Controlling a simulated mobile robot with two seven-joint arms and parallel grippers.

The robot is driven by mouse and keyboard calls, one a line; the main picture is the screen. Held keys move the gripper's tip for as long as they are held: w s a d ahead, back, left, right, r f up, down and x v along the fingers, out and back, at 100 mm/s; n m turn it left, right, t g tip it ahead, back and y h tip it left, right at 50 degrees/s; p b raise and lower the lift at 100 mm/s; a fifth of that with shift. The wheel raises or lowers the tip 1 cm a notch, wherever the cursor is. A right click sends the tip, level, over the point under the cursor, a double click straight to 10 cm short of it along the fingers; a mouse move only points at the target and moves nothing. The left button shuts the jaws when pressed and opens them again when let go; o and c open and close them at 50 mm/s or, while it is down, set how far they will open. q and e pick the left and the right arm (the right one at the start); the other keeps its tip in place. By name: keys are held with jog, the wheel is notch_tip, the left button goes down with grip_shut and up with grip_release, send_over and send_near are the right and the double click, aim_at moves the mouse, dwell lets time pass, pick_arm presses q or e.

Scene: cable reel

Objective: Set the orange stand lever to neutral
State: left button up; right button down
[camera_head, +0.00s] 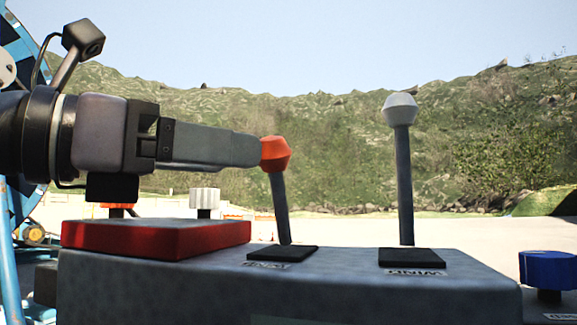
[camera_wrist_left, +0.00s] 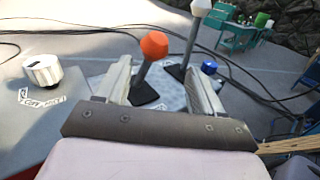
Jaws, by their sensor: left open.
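The orange-knobbed stand lever (camera_head: 275,154) stands on the grey control console, its grey rod leaning slightly left at the top in the head view. My left gripper (camera_head: 256,150) comes in level from the left, its fingertips right at the knob's left side. In the left wrist view the orange knob (camera_wrist_left: 154,45) shows in the gap between the two spread fingers of my left gripper (camera_wrist_left: 162,75), near their tips. The gripper is open with nothing held. I cannot tell whether a finger touches the knob. My right gripper is in neither view.
A white-knobbed lever (camera_head: 400,110) stands upright to the right, with a label at its base. A red panel (camera_head: 155,238), a white knob (camera_head: 204,200) and a blue knob (camera_head: 549,268) are also near. Black cables lie on the ground in the wrist view.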

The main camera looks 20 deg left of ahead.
aim_at(272, 158)
pick_arm(q)
jog(key=shift+y, duration=0.3)
jog(key=x, duration=0.6)
jog(key=shift+w+a+r+p, duration=0.2)
jog(key=shift+w+r+p, duration=0.1)
jog(key=shift+p, duration=0.1)
jog(key=shift+w+d, duration=0.25)
jog(key=shift+w, duration=0.1)
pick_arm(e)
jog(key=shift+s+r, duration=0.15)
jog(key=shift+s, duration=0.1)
